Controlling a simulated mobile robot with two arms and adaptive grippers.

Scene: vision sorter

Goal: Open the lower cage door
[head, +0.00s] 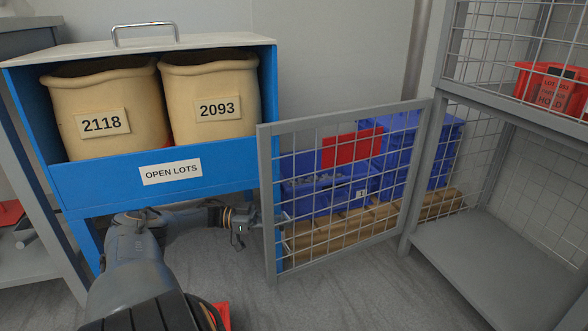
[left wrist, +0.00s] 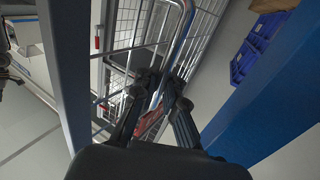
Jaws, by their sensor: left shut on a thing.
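The lower cage door (head: 271,190) is a grey frame with wire mesh. It stands swung out wide from the cage post (head: 423,170) on its right, and the lower compartment (head: 500,255) is open to view. My left gripper (head: 254,221) is at the door's free left edge. In the left wrist view the fingers of this gripper (left wrist: 160,98) are shut on the door's bent metal handle (left wrist: 182,40). The exact contact is partly hidden by the fingers. My right gripper is not in view.
A blue OPEN LOTS stand (head: 100,190) with sacks 2118 (head: 100,95) and 2093 (head: 212,85) is close left of the door. A red HOLD bin (head: 550,92) sits on the upper shelf.

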